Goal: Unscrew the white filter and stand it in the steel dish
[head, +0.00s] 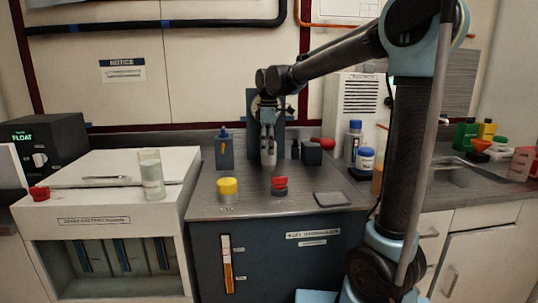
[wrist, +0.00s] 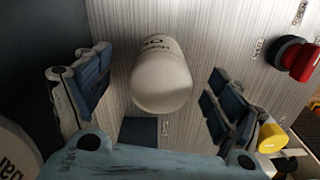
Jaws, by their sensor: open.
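The white filter (wrist: 162,80) is a rounded white canister with dark lettering, and it sits between my gripper's fingers in the wrist view. In the head view the filter (head: 268,146) hangs upright in front of a dark back panel, above the counter. My gripper (wrist: 155,92) is open around it, with a gap visible on both sides. In the head view my gripper (head: 267,122) is at the filter's upper part. The filter's upper end and its joint are hidden. I cannot clearly make out a steel dish; a flat grey square (head: 332,199) lies on the counter.
A yellow-topped pot (head: 227,189) and a red-topped black piece (head: 279,186) stand on the counter's front. A glass cylinder (head: 152,174) stands on the white cabinet.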

